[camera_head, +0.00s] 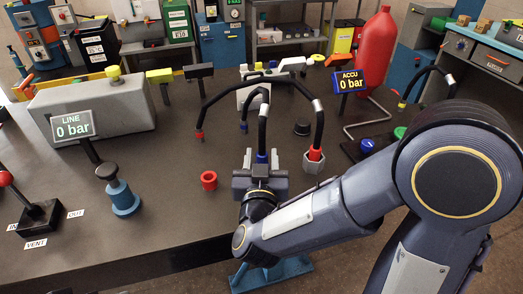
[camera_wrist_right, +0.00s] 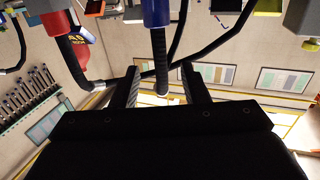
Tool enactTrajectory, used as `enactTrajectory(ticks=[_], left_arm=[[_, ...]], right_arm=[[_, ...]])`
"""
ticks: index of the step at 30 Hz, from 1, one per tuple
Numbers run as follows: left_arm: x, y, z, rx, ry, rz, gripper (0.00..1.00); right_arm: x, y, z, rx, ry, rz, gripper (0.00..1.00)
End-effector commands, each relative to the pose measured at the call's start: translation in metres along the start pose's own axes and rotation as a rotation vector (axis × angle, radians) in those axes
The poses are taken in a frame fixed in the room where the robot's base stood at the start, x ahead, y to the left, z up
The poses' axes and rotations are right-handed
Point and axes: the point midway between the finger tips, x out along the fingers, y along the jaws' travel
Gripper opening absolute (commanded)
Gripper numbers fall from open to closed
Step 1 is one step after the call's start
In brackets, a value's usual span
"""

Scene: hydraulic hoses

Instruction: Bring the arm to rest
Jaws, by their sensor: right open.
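My right gripper (camera_head: 261,160) is at the middle of the bench, fingers apart. A black hose with a blue end fitting (camera_head: 262,156) shows between the fingertips; I cannot tell if they touch it. In the right wrist view the open fingers (camera_wrist_right: 159,72) point up, and the blue fitting (camera_wrist_right: 156,12) with its black hose is beyond them. A second hose has a red fitting (camera_head: 314,154) in a grey hex socket at the right. My left gripper is not in view.
A red ring (camera_head: 209,181) stands on the dark bench (camera_head: 170,215). The LINE display (camera_head: 73,127) and ACCU display (camera_head: 349,81) both read 0 bar. A red-handled lever (camera_head: 36,218) is at the left, a red cylinder (camera_head: 376,52) at the back. A bent metal tube (camera_head: 375,112) stands at the right.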

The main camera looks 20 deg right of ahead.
Motion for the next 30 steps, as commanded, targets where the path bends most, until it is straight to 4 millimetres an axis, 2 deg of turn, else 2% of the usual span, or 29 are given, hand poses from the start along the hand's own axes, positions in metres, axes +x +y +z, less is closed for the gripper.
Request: enactTrajectory(ticks=[14,17,22,26,30], left_arm=[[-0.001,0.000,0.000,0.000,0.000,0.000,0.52],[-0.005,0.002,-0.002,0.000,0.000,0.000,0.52],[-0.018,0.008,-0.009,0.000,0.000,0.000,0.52],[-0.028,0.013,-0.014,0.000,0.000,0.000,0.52],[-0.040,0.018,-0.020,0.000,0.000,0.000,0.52]], right_arm=[[0.001,0.000,-0.001,0.008,-0.006,-0.006,0.41],[0.005,0.002,-0.005,0.059,-0.049,-0.045,0.41],[0.009,0.004,-0.020,0.230,-0.208,-0.216,0.41],[-0.005,0.010,-0.036,0.335,-0.353,-0.377,0.41],[-0.040,0.028,-0.048,0.372,-0.529,-0.515,0.41]])
